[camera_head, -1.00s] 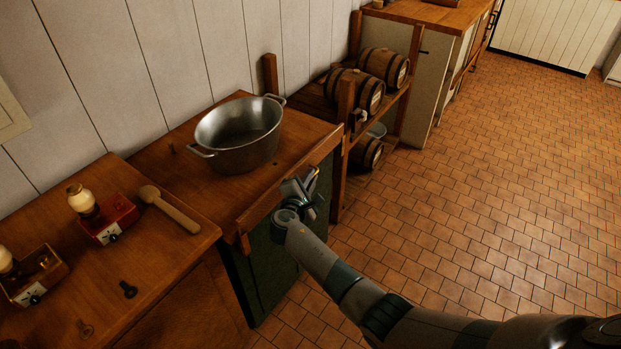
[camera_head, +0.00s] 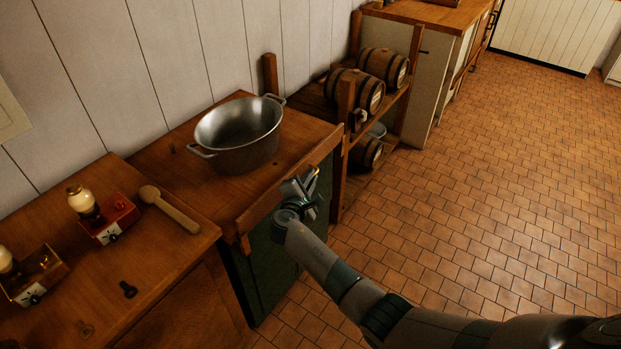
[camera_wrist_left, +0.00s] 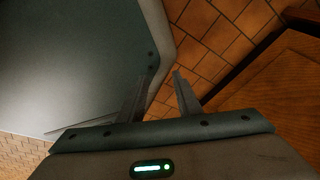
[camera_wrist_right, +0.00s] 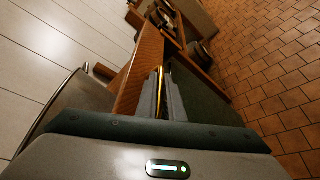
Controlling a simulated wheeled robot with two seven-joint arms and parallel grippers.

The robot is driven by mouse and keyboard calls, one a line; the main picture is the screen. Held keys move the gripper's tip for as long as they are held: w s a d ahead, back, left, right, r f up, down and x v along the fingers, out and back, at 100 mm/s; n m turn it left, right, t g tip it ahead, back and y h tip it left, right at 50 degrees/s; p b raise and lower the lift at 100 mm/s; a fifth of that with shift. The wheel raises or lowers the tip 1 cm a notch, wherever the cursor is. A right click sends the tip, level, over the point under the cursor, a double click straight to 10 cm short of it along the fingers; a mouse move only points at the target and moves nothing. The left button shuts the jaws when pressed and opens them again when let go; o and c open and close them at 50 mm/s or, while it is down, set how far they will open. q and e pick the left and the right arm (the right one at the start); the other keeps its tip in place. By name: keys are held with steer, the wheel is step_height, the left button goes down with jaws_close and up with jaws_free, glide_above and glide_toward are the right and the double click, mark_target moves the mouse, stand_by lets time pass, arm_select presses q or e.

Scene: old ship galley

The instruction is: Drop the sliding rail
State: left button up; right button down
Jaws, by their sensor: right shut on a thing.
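The wooden sliding rail (camera_head: 259,215) runs along the front edge of the counter that carries the pot. It also shows in the right wrist view (camera_wrist_right: 136,75). My right gripper (camera_head: 309,183) is at the rail's front side, partway along it. In the right wrist view its fingers (camera_wrist_right: 161,92) are close together, with a thin yellowish strip at them, and they are shut on the rail. The exact contact is partly hidden. My left gripper (camera_wrist_left: 158,90) shows only in its own wrist view. Its fingers are apart with nothing between them, above the tiled floor.
A metal pot (camera_head: 238,136) stands on the counter. A wooden spoon (camera_head: 170,208) and small red-and-brass boxes (camera_head: 109,219) are on the nearer worktop at left. Barrels (camera_head: 355,90) sit on a rack beyond the counter. The tiled floor (camera_head: 500,170) at right is clear.

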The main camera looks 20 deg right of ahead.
arm_select(q)
steer(key=shift+s, duration=0.25)
arm_select(e)
steer(key=shift+f, duration=0.15)
